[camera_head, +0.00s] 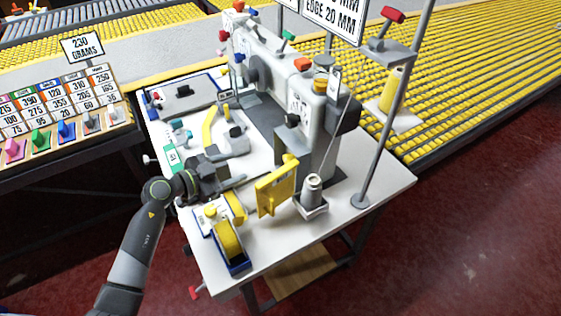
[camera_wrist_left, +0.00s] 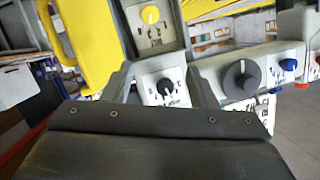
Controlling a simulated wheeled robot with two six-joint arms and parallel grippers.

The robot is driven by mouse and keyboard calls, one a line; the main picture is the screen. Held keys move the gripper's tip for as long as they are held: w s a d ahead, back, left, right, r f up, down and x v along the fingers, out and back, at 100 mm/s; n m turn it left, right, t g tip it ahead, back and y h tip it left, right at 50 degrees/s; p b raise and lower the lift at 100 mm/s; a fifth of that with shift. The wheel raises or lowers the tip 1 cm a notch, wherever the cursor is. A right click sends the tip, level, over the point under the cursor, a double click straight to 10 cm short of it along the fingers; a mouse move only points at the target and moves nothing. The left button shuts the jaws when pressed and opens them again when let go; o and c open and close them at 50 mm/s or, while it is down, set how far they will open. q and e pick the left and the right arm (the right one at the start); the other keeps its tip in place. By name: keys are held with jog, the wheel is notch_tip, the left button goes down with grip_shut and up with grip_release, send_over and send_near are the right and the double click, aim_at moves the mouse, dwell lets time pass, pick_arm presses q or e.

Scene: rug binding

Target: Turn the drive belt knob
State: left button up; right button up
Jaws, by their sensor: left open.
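My left gripper (camera_head: 222,178) reaches in from the left over the front of the white sewing-machine table in the head view. It is open, with nothing seen between its fingers. In the left wrist view a black pointer knob (camera_wrist_left: 166,87) sits on a pale dial plate straight ahead, framed by grey parts on both sides. A yellow knob (camera_wrist_left: 151,16) is on a panel above it. A larger dark round knob (camera_wrist_left: 241,79) and a blue knob (camera_wrist_left: 288,65) are to the right. My right gripper is not in view.
The sewing machine (camera_head: 300,100) stands behind, with a yellow plate (camera_head: 276,187) and a thread cone (camera_head: 312,190) to the right of my gripper. A thread stand pole (camera_head: 385,130) rises at the right.

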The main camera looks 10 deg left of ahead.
pick_arm(q)
jog(key=f+g, duration=0.1)
jog(key=f, duration=0.1)
jog(key=b, duration=0.1)
send_near(285, 161)
jog(key=x, duration=0.8)
jog(key=shift+w+d, duration=0.15)
jog(key=shift+y, duration=0.3)
jog(key=c, duration=1)
jog(key=shift+r+m+p, duration=0.2)
jog(key=shift+m+p, duration=0.25)
jog(key=shift+m, duration=0.05)
jog(key=shift+f+m+t+p, duration=0.2)
jog(key=shift+m+t+p, duration=0.1)
jog(key=shift+m+t, duration=0.2)
